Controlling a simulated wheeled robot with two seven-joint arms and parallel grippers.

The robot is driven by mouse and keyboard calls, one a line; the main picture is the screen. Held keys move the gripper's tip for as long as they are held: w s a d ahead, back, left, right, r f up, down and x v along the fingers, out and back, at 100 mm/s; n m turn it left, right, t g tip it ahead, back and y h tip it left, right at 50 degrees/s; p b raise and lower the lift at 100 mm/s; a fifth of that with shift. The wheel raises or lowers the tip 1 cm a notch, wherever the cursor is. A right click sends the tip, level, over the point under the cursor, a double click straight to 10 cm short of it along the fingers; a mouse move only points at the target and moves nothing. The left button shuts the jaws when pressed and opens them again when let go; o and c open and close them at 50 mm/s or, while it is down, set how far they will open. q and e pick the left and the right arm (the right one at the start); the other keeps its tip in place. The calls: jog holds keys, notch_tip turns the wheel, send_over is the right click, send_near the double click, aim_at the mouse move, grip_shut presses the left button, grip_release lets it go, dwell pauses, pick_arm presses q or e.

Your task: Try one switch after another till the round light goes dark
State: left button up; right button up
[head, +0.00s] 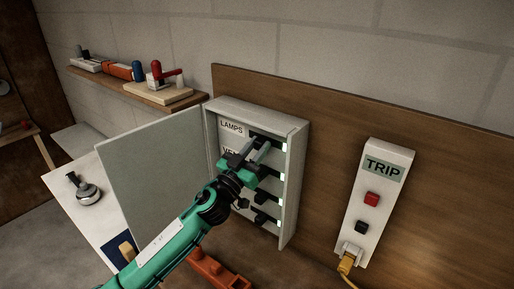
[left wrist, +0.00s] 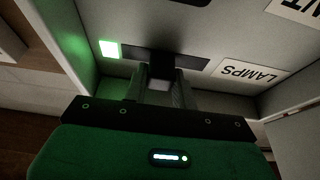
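An open grey switch box (head: 293,190) hangs on the wooden board. It holds several dark switches in a column, each with a small green light, such as the lit one at the top (head: 283,147). A label reads LAMPS (head: 231,127). My left gripper (head: 254,150) is inside the box at the upper switches, partly hiding them and a second label. In the left wrist view its fingers stand apart, one on each side of a dark switch lever (left wrist: 160,66) beside the LAMPS label (left wrist: 246,72); contact is unclear. I cannot make out a round light. My right gripper is not in view.
The box's door (head: 150,165) stands open to the left. A TRIP panel (head: 374,195) with a red and a black button and a yellow plug (head: 347,263) is to the right. A shelf (head: 178,104) with tools and a bench (head: 72,157) are at the left.

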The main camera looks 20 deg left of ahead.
aim_at(253, 131)
pick_arm(q)
grip_shut()
jog(key=shift+w+a+b, duration=0.15)
jog(key=shift+w+a, duration=0.1)
jog(key=shift+a, duration=0.45)
jog(key=shift+w+a+b, duration=0.15)
jog(key=shift+w+a, duration=0.1)
jog(key=shift+a, duration=0.4)
jog(key=shift+w+a+b, duration=0.15)
jog(key=shift+w+a, duration=0.1)
jog(key=shift+a, duration=0.45)
jog(key=shift+r, duration=0.1)
jog(key=o, duration=0.5)
grip_release()
jog(key=shift+o, duration=1.1)
jog(key=shift+a, duration=0.15)
